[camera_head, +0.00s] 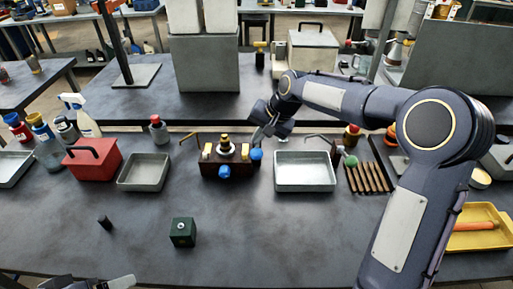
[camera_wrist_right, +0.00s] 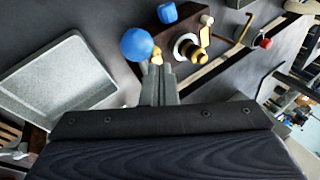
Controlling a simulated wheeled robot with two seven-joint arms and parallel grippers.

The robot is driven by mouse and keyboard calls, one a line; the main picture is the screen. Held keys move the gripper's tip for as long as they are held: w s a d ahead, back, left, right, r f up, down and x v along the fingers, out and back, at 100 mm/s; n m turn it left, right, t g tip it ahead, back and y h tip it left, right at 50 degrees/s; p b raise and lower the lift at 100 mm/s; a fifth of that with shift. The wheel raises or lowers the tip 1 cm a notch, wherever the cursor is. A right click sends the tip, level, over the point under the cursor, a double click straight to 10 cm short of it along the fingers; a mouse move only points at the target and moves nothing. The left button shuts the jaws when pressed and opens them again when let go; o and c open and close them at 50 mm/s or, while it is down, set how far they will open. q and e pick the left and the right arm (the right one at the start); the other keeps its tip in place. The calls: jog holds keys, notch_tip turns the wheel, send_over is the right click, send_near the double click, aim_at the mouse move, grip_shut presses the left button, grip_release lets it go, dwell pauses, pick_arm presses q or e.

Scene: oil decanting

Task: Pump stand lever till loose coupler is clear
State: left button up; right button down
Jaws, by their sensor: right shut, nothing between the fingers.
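The pump stand (camera_head: 226,168) is a dark brown block in the middle of the bench. A stacked brass and pale fitting (camera_head: 225,147) stands upright on it; I cannot tell whether this is the loose coupler. A blue ball knob (camera_head: 256,154) is at its right end, and a blue knob (camera_head: 224,171) is on its front. My right gripper (camera_head: 258,141) is shut and empty by the right end. In the right wrist view its fingertips (camera_wrist_right: 157,66) are close beside the blue ball (camera_wrist_right: 137,44); contact is unclear. My left gripper (camera_head: 100,284) is partly cut off at the bottom edge.
A grey tray (camera_head: 305,187) lies right of the stand and another tray (camera_head: 144,185) left. A red box (camera_head: 92,160), a green block (camera_head: 183,232) and a small dark cylinder (camera_head: 105,222) are on the bench.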

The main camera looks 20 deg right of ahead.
aim_at(259, 151)
jog(key=shift+s+f, duration=0.15)
jog(key=shift+f, duration=0.1)
jog(key=shift+s+a+f+b, duration=0.15)
jog(key=shift+s+f+b, duration=0.25)
jog(key=shift+f+b, duration=0.45)
jog(key=shift+s+a+f+b, duration=0.1)
jog(key=shift+s+f+b, duration=0.25)
jog(key=shift+f+b, duration=0.5)
jog(key=shift+s+a+f+b, duration=0.15)
jog(key=shift+s+f+b, duration=0.25)
jog(key=shift+f+b, duration=0.45)
dwell(2.4)
dwell(0.5)
jog(key=shift+w+d+r+p, duration=0.1)
jog(key=shift+w+r+p, duration=0.15)
jog(key=shift+r+p, duration=0.55)
jog(key=shift+w+d+r+p, duration=0.1)
jog(key=shift+w+r+p, duration=0.25)
jog(key=shift+r+p, duration=0.4)
jog(key=shift+w+d+r+p, duration=0.1)
jog(key=shift+w+r+p, duration=0.3)
jog(key=shift+r+p, duration=0.35)
jog(key=shift+w+d+r+p, duration=0.1)
jog(key=shift+w+r+p, duration=0.25)
jog(key=shift+r+p, duration=0.35)
jog(key=shift+f, duration=0.1)
